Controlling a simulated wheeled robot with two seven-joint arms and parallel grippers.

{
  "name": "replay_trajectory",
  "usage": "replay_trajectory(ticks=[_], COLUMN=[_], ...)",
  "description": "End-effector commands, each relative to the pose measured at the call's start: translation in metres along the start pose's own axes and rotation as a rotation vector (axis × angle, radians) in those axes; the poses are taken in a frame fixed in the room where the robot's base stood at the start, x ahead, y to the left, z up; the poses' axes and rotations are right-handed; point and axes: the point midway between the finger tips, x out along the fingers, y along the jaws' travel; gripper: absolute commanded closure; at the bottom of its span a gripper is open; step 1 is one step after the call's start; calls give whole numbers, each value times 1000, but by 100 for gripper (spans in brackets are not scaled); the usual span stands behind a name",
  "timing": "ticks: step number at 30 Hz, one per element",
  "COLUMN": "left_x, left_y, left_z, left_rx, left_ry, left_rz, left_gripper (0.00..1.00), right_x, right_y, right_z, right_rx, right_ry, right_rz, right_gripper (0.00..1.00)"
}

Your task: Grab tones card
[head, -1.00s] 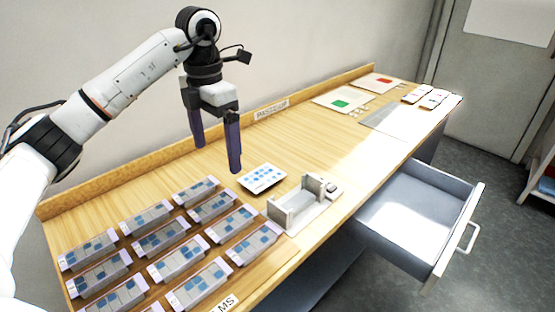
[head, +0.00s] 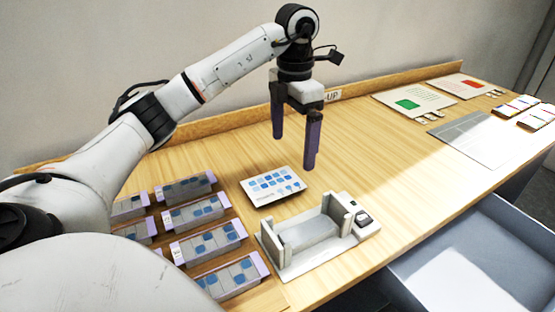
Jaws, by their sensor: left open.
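A white card with rows of blue squares (head: 272,186) lies flat on the wooden table, left of and behind a grey-white holder. Its printed label is too small to read, so I cannot tell whether it is the tones card. My left gripper (head: 293,150) is open and empty, pointing down above the table behind the card, with its purple fingers apart. It does not touch the card. My right gripper is not in view.
Several grey boxes with blue squares (head: 208,240) stand in rows at the left front. The grey-white holder (head: 290,262) stands at the front edge. An open drawer (head: 480,250) juts out at the right. White sheets with green (head: 415,101) and red patches lie at the far right.

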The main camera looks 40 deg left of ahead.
Motion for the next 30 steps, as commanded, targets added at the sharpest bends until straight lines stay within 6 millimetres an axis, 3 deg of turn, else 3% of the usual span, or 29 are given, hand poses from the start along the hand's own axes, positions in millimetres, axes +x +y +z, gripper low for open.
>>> replay_trajectory(ticks=[1, 8, 18, 30], left_x=[11, 29, 74, 79], left_y=[0, 0, 4, 4], left_z=[0, 0, -2, -2], left_rx=[1, 0, 0, 0], left_ry=[2, 0, 1, -1], left_rz=[-1, 0, -1, 0], left_gripper=[6, 6, 6, 6], right_x=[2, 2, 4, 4], right_y=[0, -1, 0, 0], right_z=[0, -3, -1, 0], right_rx=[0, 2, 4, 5], right_ry=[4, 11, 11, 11], right_rz=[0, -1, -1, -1], right_gripper=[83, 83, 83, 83])
